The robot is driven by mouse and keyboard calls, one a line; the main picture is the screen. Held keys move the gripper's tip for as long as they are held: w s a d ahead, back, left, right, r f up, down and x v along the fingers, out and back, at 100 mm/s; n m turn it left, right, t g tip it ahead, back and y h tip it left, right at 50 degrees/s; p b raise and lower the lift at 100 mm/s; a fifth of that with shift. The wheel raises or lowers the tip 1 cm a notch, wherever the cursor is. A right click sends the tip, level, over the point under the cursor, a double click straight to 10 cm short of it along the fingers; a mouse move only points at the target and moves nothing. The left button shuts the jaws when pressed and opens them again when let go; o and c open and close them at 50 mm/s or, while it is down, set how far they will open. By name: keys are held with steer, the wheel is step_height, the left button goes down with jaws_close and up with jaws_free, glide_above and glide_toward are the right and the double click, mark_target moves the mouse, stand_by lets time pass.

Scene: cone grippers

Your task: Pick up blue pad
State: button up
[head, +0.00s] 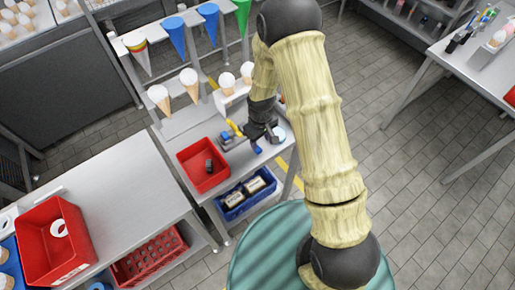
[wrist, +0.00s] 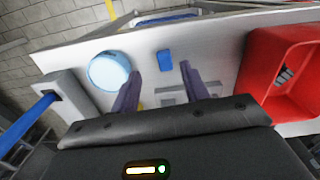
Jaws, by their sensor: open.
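The blue pad (wrist: 165,60) is a small blue rectangle lying on the white-grey table top (wrist: 220,50). In the wrist view it lies beyond my fingertips, between their lines, with nothing held. In the head view a small blue piece (head: 257,149), which looks like the same pad, lies near the table's front edge, just below my gripper (head: 264,136). In the wrist view my gripper (wrist: 160,78) shows two dark fingers spread apart and empty.
A round light-blue and white object (wrist: 110,70) is left of the fingers. A red bin (wrist: 275,85) holding a dark item stands to the right. A grey part (wrist: 185,93) lies behind the right finger. Cones (head: 190,82) stand in a rack at the back.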

mark_target(258, 148)
steer(key=shift+a+f+p, duration=0.3)
steer(key=shift+f+p, duration=0.35)
steer(key=shift+f, duration=0.05)
steer(key=shift+w+a+f+p, duration=0.1)
steer(key=shift+f+p, duration=0.3)
steer(key=shift+f, duration=0.55)
steer(key=shift+w+a+f+p, duration=0.1)
steer(key=shift+f+p, duration=0.25)
steer(key=shift+f, duration=0.6)
jaws_close()
step_height(258, 148, up, 10)
steer(key=b, duration=0.3)
